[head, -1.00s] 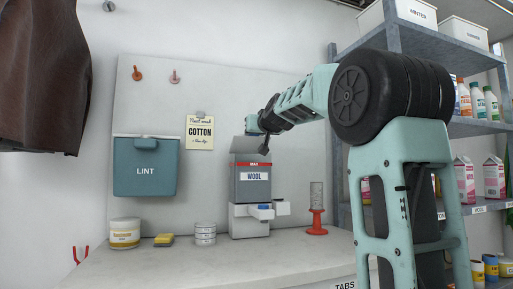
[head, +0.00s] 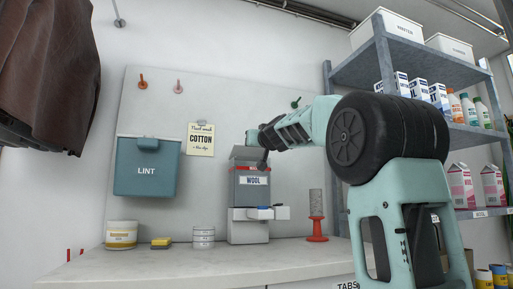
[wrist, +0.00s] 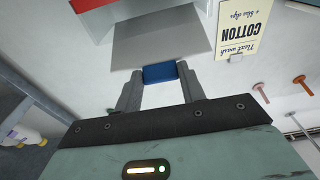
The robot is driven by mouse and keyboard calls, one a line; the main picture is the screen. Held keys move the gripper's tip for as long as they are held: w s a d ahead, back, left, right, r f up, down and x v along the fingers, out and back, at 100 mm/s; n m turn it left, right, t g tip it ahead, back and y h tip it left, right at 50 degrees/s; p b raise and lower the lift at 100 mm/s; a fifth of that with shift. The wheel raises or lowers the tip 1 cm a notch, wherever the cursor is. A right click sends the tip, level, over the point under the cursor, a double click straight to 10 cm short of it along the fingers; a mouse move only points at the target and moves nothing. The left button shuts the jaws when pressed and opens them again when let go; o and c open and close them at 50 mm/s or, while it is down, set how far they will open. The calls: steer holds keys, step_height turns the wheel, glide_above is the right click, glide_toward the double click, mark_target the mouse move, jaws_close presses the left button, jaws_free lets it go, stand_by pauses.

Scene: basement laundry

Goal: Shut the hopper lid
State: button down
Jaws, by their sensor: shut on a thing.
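The grey hopper (head: 249,190) with a WOOL label and a red band stands on the counter against the back panel. Its grey lid (head: 243,152) is raised and tilted at the top. In the wrist view the lid (wrist: 155,42) is a flat grey plate with a blue tab (wrist: 160,73) on its edge. My gripper (wrist: 160,82) is shut on the blue tab, one finger on each side. In the head view my gripper (head: 262,157) is at the right of the lid, and the tab is hidden there.
A teal LINT bin (head: 147,178) hangs on the panel to the left, beside a COTTON note (head: 201,139). Tins, a sponge (head: 161,243) and a red stand (head: 316,229) flank the hopper. Shelves (head: 395,60) rise behind my arm on the right.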

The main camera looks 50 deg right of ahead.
mark_target(254, 160)
steer(key=shift+f+b, duration=0.4)
steer(key=shift+b, duration=0.05)
steer(key=shift+s+a+f+b, duration=0.1)
steer(key=shift+s+f+b, duration=0.05)
steer(key=shift+f+b, duration=2.9)
steer(key=shift+r+b, duration=0.55)
steer(key=shift+b, duration=0.05)
steer(key=c, duration=0.8)
jaws_free()
steer(key=shift+c, duration=0.2)
steer(key=shift+s+a+r, duration=0.15)
steer(key=shift+s+r, duration=0.1)
steer(key=shift+r, duration=0.05)
steer(key=b+v, duration=0.9)
steer(key=v, duration=0.7)
steer(key=shift+s+a+f, duration=0.15)
steer(key=shift+s+f, duration=0.05)
steer(key=shift+s, duration=0.15)
